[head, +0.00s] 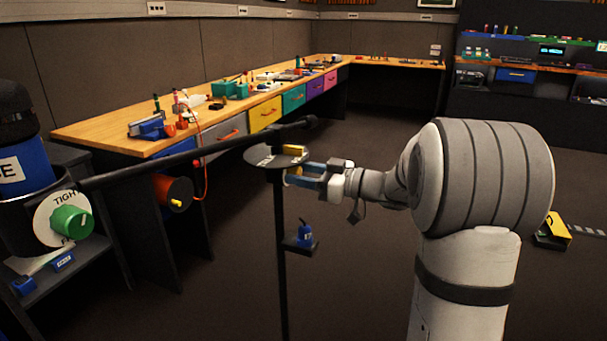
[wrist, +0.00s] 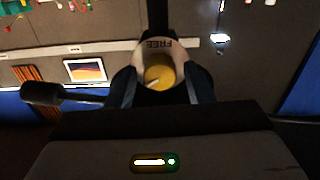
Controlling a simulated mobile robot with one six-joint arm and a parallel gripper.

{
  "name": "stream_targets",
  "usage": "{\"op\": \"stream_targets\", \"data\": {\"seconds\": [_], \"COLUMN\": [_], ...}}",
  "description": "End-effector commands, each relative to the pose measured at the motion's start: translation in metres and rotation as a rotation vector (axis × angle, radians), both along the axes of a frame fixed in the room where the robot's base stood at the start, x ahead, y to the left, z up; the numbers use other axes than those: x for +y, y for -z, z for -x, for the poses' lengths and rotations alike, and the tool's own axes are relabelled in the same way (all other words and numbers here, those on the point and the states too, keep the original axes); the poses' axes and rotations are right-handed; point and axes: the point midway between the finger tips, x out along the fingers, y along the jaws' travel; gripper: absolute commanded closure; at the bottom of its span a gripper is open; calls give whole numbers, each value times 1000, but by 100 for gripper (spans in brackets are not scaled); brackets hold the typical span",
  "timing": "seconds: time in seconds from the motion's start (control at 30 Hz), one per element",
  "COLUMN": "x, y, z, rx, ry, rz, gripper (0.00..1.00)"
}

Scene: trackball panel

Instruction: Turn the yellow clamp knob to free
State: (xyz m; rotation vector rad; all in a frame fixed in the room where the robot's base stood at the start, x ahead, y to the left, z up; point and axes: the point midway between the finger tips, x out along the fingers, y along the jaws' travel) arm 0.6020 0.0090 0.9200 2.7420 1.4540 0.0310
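The yellow clamp knob (wrist: 160,74) sits in the middle of a pale dial in the wrist view. The word FREE shows upside down on the dial above it, and a light pointer mark lies on the knob's face. My gripper (wrist: 162,82) has its two blue fingers on either side of the knob, with pale dial showing between knob and fingers, so it looks open. In the head view my gripper (head: 299,174) reaches left to the clamp, and a bit of yellow shows at its fingertips. The fingers partly hide the knob there.
A black boom (head: 190,155) runs across at the left. A green knob (head: 71,222) on a dial reading TIGHT is near the left edge. A thin stand (head: 281,270) drops below the clamp with a small blue item (head: 304,233) beside it. A cluttered workbench (head: 100,132) lies behind.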

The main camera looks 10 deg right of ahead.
Motion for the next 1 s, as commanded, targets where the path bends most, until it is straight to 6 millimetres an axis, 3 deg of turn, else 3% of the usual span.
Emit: {"op": "stream_targets", "data": {"seconds": [0.47, 1.0], "x": [0, -1], "y": [0, 3], "z": [0, 0], "rx": [0, 141], "ry": [0, 3], "rz": [0, -96], "gripper": [92, 93]}}
